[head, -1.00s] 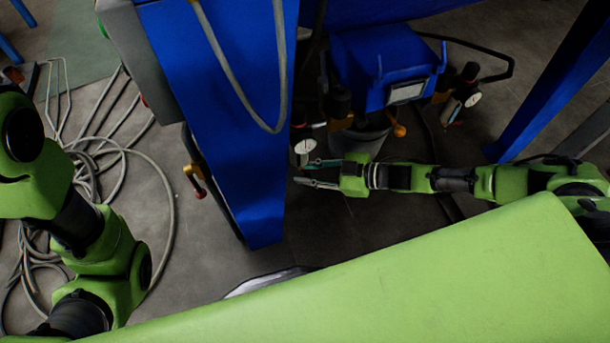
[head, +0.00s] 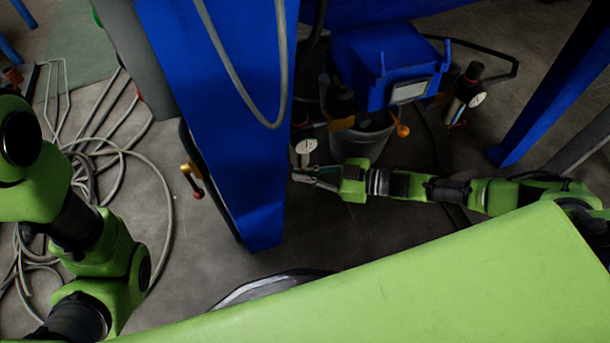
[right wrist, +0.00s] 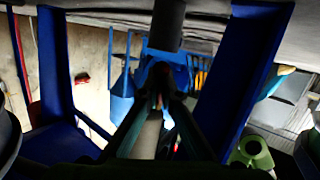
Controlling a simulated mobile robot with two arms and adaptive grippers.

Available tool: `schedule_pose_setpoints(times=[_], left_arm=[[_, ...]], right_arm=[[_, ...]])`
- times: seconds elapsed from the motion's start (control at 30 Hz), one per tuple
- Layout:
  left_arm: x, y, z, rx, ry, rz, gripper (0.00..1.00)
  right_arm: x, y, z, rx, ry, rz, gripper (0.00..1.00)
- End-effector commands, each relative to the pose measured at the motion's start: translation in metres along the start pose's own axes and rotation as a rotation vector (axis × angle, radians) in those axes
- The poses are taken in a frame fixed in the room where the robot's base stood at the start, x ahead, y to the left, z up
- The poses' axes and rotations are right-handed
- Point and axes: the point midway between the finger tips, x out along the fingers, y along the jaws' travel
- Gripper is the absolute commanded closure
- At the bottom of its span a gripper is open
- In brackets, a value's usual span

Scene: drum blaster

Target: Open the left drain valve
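My right gripper (head: 300,175) reaches in from the right, low beside the edge of the blue cabinet. Its fingers lie closer together than wide open, just below a small white round gauge (head: 305,147). In the right wrist view the dark fingers (right wrist: 163,90) converge towards a small dark, brownish area. I cannot tell whether they touch or hold anything there. I cannot pick out the left drain valve for sure; the parts around the fingertips are small and dark. My left arm shows at the left edge, but its gripper is out of view.
The blue cabinet (head: 225,120) stands left of my right gripper, with a red-tipped lever (head: 195,190) on its side. A grey bucket (head: 362,140) stands under a blue box (head: 385,68). Another gauge (head: 477,99) is farther right. Coiled hoses (head: 95,150) lie on the left floor.

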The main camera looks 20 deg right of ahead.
Motion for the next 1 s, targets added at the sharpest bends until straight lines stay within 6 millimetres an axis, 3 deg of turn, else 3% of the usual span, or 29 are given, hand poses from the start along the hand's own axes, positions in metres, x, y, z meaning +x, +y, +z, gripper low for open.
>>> schedule_pose_setpoints(times=[0.03,0.13,0.5,0.57,0.6,1.0], left_arm=[[-0.0088,0.0018,-0.003,0.0,0.0,0.0,0.6],[-0.0133,0.0027,-0.0044,0.0,-0.001,0.0,0.6],[-0.0132,0.0025,-0.0038,0.0,-0.002,0.0,0.6],[-0.0132,0.0025,-0.0038,0.0,-0.002,0.0,0.6],[-0.0132,0.0025,-0.0038,0.0,-0.002,0.0,0.6],[-0.0135,0.0014,-0.0022,0.001,-0.007,-0.004,0.6]], right_arm=[[0.0016,-0.0019,0.0093,0.022,0.021,0.001,1.0],[0.002,-0.0023,0.008,0.05,0.063,-0.001,1.0],[0.0013,-0.0026,0.0057,0.063,0.079,-0.003,1.0],[0.0013,-0.0026,0.0059,0.063,0.078,-0.003,0.8],[0.0013,-0.0026,0.0056,0.063,0.079,-0.003,0.79],[-0.0045,-0.002,0.0037,0.062,0.084,-0.003,0.79]])
